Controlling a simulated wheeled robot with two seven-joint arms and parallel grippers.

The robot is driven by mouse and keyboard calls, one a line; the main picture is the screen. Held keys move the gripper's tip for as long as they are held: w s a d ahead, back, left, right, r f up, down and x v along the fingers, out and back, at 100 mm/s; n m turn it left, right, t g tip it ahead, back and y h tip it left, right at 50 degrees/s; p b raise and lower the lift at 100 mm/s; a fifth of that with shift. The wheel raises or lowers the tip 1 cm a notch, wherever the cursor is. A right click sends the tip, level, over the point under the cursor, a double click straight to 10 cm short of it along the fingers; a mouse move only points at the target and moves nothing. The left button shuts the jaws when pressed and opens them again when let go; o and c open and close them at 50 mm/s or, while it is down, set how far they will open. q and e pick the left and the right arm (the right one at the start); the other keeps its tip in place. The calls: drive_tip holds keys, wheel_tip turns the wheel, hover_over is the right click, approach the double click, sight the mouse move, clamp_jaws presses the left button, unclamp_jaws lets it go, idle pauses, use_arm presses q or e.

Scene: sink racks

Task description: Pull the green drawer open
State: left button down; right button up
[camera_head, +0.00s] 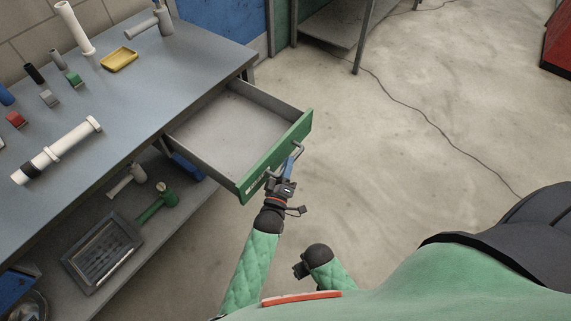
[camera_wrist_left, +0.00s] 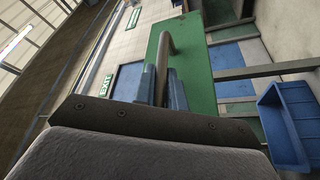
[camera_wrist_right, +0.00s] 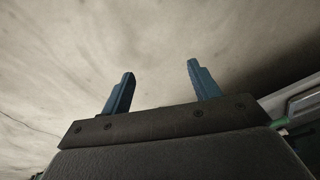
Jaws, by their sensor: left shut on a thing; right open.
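The green drawer (camera_head: 276,153) stands pulled out from under the workbench in the head view, its grey inside bare and empty. Its metal bar handle (camera_head: 298,150) is on the green front. My left gripper (camera_head: 289,171) is at the handle. In the left wrist view its blue fingers (camera_wrist_left: 162,88) are shut around the handle bar (camera_wrist_left: 163,55), in front of the green drawer face (camera_wrist_left: 190,50). My right gripper (camera_head: 300,268) is low near my body, apart from the drawer. In the right wrist view its two fingers (camera_wrist_right: 160,90) are spread, with nothing between them.
The workbench top (camera_head: 130,90) holds pipes, a yellow tray (camera_head: 119,60) and several small parts. A lower shelf carries a dark grated tray (camera_head: 103,254) and a green tool (camera_head: 158,203). A cable (camera_head: 430,135) crosses the floor.

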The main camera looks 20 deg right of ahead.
use_arm(q)
drive_tip(key=c, duration=1.5)
unclamp_jaws()
drive_tip(key=shift+o, duration=0.2)
drive_tip(key=shift+s+a+f, duration=0.15)
drive_tip(key=shift+s, duration=0.05)
drive_tip(key=shift+s+a+f+b, duration=0.15)
drive_tip(key=shift+s+a+b, duration=0.05)
drive_tip(key=shift+s+b, duration=0.1)
drive_tip(key=b+v, duration=0.1)
drive_tip(key=v, duration=0.5)
drive_tip(key=shift+s+a+b, duration=0.2)
drive_tip(key=shift+b, duration=0.2)
use_arm(e)
wheel_tip(320, 180, up, 10)
drive_tip(key=shift+w+a, duration=0.2)
drive_tip(key=shift+a, duration=0.05)
drive_tip(key=shift+f, duration=0.15)
